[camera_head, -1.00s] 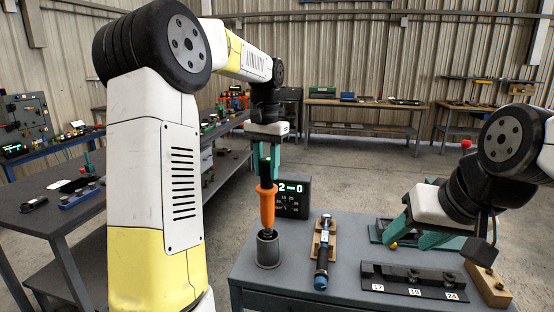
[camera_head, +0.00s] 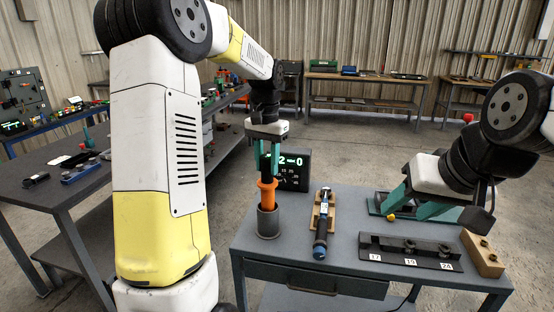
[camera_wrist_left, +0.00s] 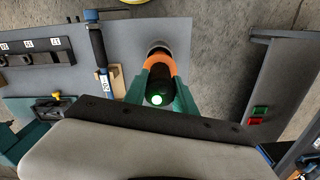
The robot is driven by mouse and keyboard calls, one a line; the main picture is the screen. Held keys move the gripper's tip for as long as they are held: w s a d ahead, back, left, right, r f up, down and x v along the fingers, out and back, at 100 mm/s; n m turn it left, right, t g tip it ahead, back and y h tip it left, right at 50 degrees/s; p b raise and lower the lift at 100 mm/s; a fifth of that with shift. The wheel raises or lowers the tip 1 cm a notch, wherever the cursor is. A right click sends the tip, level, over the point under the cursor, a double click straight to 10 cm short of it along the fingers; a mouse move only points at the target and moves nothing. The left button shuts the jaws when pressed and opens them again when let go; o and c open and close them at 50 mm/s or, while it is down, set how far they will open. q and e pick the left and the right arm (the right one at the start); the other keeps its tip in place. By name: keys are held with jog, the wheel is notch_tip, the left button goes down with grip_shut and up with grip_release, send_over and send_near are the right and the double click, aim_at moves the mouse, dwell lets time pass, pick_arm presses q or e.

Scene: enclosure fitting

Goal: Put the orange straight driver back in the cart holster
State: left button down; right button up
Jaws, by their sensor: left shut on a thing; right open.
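The orange straight driver (camera_head: 267,191) stands upright with its lower part inside the grey cylindrical cart holster (camera_head: 268,222). My left gripper (camera_head: 267,160) is shut on the driver's dark upper part, directly above the holster. In the left wrist view the driver (camera_wrist_left: 159,88) lies between the green fingers, with a green light on its end; the holster rim (camera_wrist_left: 160,48) shows just beyond it. The driver's tip is hidden inside the holster. My right gripper (camera_head: 420,212) is open over the right side of the cart, with a yellow knob near its fingers.
A black and blue tool (camera_head: 322,225) lies on a wooden cradle right of the holster. A dark numbered rack (camera_head: 410,250) and a wooden block (camera_head: 483,253) sit at the cart's right. A display (camera_head: 292,170) reading 2-0 stands behind the holster.

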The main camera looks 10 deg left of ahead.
dwell(0.3)
pick_arm(q)
jog(key=c, duration=0.9)
grip_release()
jog(key=shift+f, duration=0.1)
notch_tip(320, 180, up, 8)
jog(key=shift+f, duration=0.25)
jog(key=s+d+r+n+t, duration=0.1)
jog(key=s+r+t, duration=0.25)
jog(key=s, duration=0.95)
jog(key=s+f+t, duration=0.1)
jog(key=s, duration=0.2)
jog(key=s+f+n+t+h, duration=0.1)
jog(key=s+f, duration=0.1)
jog(key=s, duration=0.2)
jog(key=s+d+f+t+h, duration=0.1)
jog(key=s, duration=0.3)
jog(key=shift+d+f+n, duration=0.1)
jog(key=shift+f+n, duration=0.05)
jog(key=shift+n, duration=0.25)
